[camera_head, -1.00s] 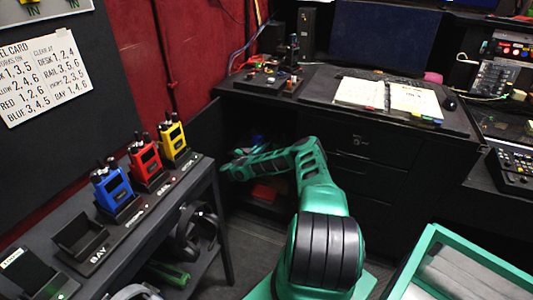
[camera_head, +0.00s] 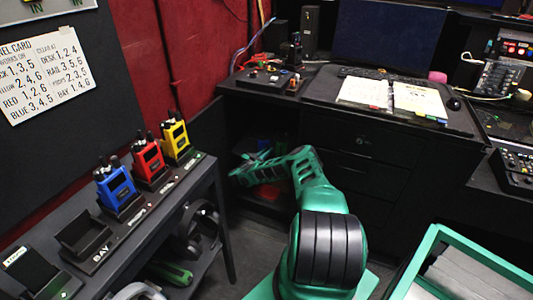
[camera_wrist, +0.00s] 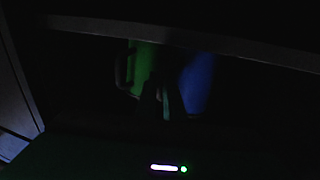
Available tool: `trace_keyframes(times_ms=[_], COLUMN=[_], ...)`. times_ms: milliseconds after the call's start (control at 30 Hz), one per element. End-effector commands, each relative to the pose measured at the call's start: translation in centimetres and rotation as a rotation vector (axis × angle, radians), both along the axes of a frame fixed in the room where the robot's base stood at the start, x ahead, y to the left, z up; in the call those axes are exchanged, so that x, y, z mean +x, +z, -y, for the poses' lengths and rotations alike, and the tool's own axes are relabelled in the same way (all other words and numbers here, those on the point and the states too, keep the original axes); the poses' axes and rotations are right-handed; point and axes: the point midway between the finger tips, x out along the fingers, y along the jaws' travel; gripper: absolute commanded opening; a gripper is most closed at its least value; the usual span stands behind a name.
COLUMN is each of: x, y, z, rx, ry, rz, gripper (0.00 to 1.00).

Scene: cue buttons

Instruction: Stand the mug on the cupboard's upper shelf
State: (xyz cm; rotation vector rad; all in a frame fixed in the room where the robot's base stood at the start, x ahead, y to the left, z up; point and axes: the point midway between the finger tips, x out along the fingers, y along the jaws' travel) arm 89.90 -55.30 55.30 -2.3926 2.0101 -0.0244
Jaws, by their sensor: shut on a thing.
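The wrist view is very dark. In it, a green mug (camera_wrist: 140,62) with a handle on its left side stands out below a shelf edge. My gripper (camera_wrist: 161,100) shows as dark fingers in front of it and is shut on the green mug; the exact contact is hard to see. A blue thing (camera_wrist: 197,82) is close by on the right, and I cannot tell what it is. In the head view my green arm reaches into the open cupboard (camera_head: 222,122) under the desk, and the gripper's fingertips and the mug cannot be made out there.
A shelf edge (camera_wrist: 200,42) crosses the wrist view above the mug. A red thing (camera_head: 268,192) lies low in the cupboard. A rack of radios (camera_head: 150,160) stands on the left bench, and a green-rimmed crate (camera_head: 432,238) is at the lower right.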

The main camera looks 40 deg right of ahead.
Motion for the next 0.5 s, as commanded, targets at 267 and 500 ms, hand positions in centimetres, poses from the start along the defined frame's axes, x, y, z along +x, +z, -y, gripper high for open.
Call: trace_keyframes(times_ms=[267, 500], x=[0.0, -0.05], y=[-0.06, 0.05], z=[-0.01, -0.54], rx=[0.0, 0.001], ry=[0.0, 0.001], rz=[0.0, 0.0], gripper=[0.27, 0.27])
